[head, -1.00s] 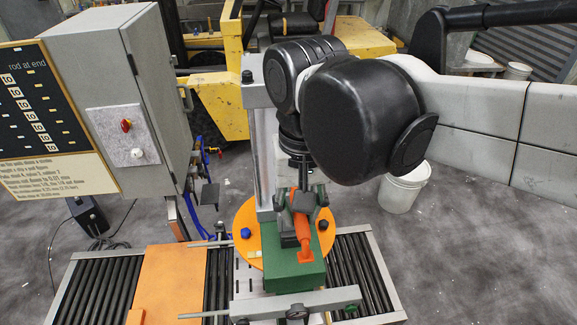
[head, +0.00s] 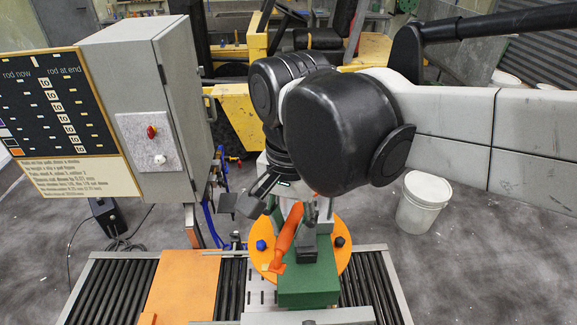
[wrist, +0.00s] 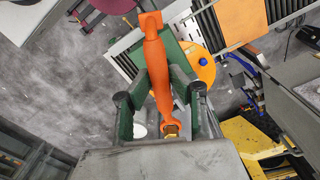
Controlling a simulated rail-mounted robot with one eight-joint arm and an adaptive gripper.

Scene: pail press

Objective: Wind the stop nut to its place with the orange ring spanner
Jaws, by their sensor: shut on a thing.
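The orange ring spanner (head: 287,235) slants down to the left above the green block (head: 308,288) in the head view. In the wrist view the spanner (wrist: 158,70) runs lengthwise between the two fingers of my gripper (wrist: 163,100). My gripper is shut on it. The ring end lies nearest my wrist, and a small yellow-brown bit (wrist: 172,138) shows at it. I cannot tell whether this is the stop nut or whether the ring sits around anything. In the head view my arm hides the spanner's upper end and any rod there.
An orange round plate (head: 343,258) with a blue knob (head: 261,245) and a black knob (head: 339,241) surrounds the work spot. Roller conveyors (head: 108,290) flank it. A grey cabinet (head: 140,110) with a dark board stands left. A white pail (head: 422,203) stands right on open floor.

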